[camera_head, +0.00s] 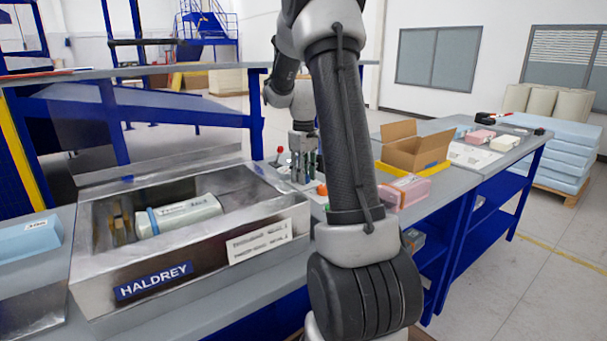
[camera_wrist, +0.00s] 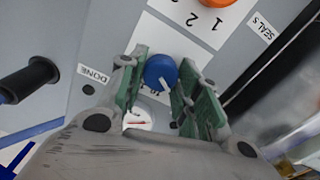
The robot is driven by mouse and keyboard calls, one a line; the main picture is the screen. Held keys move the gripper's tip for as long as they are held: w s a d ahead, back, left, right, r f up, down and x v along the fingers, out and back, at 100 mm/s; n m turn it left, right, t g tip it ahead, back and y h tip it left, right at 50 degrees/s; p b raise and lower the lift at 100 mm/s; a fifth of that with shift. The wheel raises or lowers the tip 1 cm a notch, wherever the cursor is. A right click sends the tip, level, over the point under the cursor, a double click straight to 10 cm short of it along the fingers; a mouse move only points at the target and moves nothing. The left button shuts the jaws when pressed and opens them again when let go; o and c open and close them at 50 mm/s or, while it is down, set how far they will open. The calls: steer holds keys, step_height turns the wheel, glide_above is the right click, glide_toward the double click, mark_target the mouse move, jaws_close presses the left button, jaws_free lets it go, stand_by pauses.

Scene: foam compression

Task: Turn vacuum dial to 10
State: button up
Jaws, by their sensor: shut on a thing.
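The blue vacuum dial (camera_wrist: 160,72) sits on a white scale label on the grey panel in the wrist view. A pale line on its face points down and to the left. My gripper (camera_wrist: 158,88) has its two green-padded fingers on either side of the dial and is shut on it. The fingers hide most of the dial's scale numbers. In the head view my gripper (camera_head: 303,158) reaches down at the control panel behind my arm, and the dial cannot be made out there.
An orange knob (camera_wrist: 212,2) is at the top by numbers 1 to 3. A black lever handle (camera_wrist: 28,78) is at left, a small gauge (camera_wrist: 140,118) below the dial. In the head view, the HALDREY metal chamber (camera_head: 200,262) stands left of my arm, an open cardboard box (camera_head: 415,148) right.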

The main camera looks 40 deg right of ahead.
steer(key=m, duration=0.4)
steer(key=shift+m, duration=1.6)
steer(key=o, duration=1)
steer(key=shift+o, duration=0.2)
step_height(320, 180, up, 12)
